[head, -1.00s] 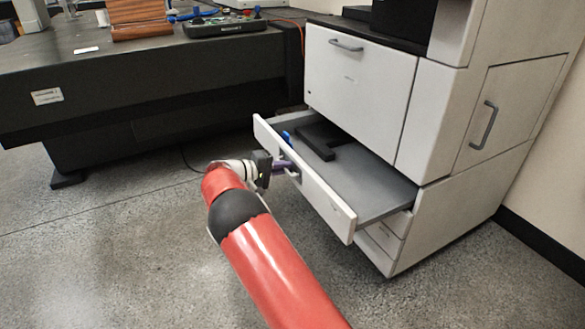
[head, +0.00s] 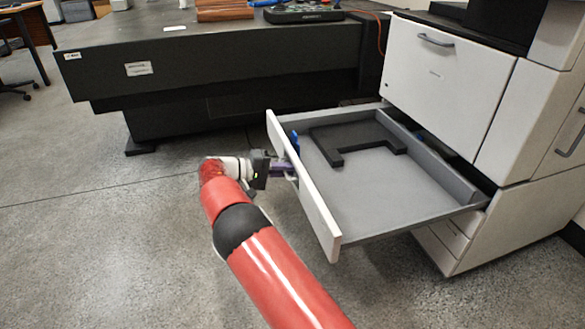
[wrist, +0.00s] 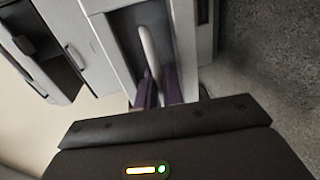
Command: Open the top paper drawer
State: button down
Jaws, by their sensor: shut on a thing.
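The top paper drawer (head: 375,190) of the white printer stands far out of its cabinet in the head view. Its grey floor and a black L-shaped guide (head: 333,158) show inside. My gripper (head: 287,170) is at the outer side of the drawer's white front panel (head: 305,190). In the wrist view the purple fingers (wrist: 158,92) are closed around the pale drawer handle (wrist: 148,50). The handle is mostly hidden in the head view.
The white printer cabinet (head: 445,80) stands at the right, with lower drawers (head: 447,228) shut beneath the open one. A dark heavy table (head: 200,75) stands behind. The grey floor is clear at the left and front.

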jog(key=shift+s+a+f, duration=0.1)
jog(key=shift+a, duration=0.05)
jog(key=c, duration=1.9)
grip_release()
jog(key=p+v, duration=0.1)
jog(key=v, duration=0.6)
jog(key=shift+s+a, duration=0.1)
jog(key=shift+a, duration=0.3)
